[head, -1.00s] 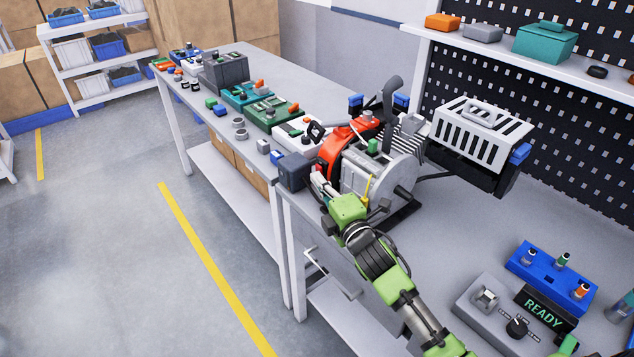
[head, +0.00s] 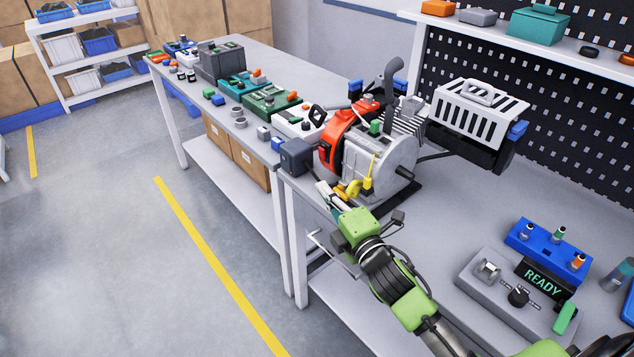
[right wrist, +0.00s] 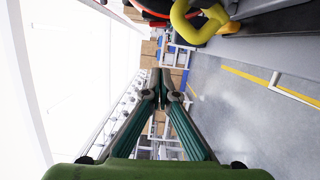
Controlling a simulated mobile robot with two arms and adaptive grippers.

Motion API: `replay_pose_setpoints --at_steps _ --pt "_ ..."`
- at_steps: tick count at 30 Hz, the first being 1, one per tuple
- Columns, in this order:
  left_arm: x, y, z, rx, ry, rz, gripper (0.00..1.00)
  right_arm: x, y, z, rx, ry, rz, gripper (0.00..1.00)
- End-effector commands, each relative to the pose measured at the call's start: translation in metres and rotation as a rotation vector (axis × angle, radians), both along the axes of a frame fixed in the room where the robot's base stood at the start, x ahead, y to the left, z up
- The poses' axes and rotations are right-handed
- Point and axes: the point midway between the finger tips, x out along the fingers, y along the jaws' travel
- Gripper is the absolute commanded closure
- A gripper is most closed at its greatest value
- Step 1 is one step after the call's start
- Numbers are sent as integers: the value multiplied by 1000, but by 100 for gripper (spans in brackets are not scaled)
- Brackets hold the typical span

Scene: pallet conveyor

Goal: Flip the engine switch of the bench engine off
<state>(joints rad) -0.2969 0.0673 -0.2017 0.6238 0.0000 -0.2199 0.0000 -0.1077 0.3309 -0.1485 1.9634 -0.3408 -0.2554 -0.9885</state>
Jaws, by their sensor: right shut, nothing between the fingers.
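The bench engine (head: 398,160), grey with a red-orange cover, stands on the near workbench. A small dark and red part (head: 325,152) on the left face of its red cover may be the engine switch; its position is too small to tell. My right gripper (head: 322,187) is low in front of the engine, at the bench's front edge, apart from that part. In the right wrist view its two fingers (right wrist: 161,93) meet at the tips with nothing between them. A yellow cap or handle (head: 352,189) low on the engine also shows in the wrist view (right wrist: 190,22). My left gripper is not in view.
A dark grey box (head: 297,157) sits left of the engine at the bench corner. A blue block with knobs (head: 548,247) and a grey panel with a READY display (head: 543,283) lie at the right. The bench between them and the engine is clear.

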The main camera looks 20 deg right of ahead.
Motion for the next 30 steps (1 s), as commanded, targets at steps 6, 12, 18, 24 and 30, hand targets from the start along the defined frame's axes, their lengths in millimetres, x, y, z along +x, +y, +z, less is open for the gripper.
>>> replay_pose_setpoints --at_steps 6,12,18,24,30 --pt "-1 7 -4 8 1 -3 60 -19 -3 -1 -1 1 -1 100" --pt "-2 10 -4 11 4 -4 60 -21 -3 0 0 -1 -1 100" --pt "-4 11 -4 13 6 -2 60 -21 -3 0 0 -1 0 100" --pt "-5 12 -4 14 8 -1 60 -22 -3 -3 15 11 -6 100" --pt "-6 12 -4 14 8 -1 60 -51 -12 -48 273 223 -123 100"
